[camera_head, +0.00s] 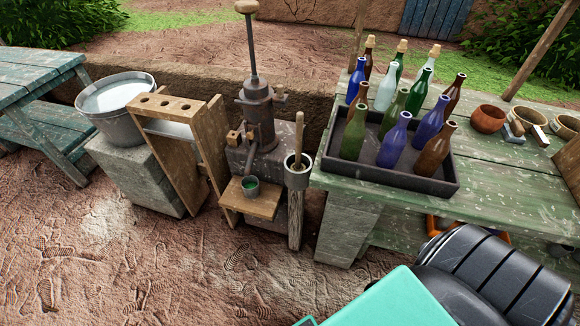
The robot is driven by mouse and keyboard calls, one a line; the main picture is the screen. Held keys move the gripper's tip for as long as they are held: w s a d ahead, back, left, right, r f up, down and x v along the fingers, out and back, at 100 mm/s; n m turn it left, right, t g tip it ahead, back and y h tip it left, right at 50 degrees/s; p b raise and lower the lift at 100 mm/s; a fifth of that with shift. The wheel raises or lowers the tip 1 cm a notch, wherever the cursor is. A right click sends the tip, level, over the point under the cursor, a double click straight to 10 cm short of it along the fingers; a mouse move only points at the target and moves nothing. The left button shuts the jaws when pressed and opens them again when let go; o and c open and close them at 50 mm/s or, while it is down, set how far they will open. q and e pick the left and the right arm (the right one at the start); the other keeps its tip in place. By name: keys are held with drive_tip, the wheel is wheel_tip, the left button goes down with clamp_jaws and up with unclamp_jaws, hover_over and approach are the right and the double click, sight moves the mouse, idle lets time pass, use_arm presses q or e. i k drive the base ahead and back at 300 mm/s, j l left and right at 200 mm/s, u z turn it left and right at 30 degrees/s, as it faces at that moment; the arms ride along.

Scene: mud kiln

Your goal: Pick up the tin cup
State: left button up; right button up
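The tin cup (250,186) is a small grey metal cup with green inside. It stands upright on a small wooden shelf (262,207) at the foot of a dark metal hand pump (259,115). Its rim and front are in clear view. Neither of my grippers can be made out in the head view, and nothing is touching the cup.
A post with a cylindrical holder (298,178) stands just right of the shelf, and a wooden rack (164,151) to its left. A metal bucket (117,117) sits on a stone block. A green table (485,205) bears a bottle tray (399,181). The ground in front is clear.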

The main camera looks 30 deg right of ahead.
sight(250, 184)
drive_tip(key=z, duration=6.4)
drive_tip(key=u, duration=5.8)
drive_tip(key=i+l+z, duration=0.15)
drive_tip(key=i, duration=0.2)
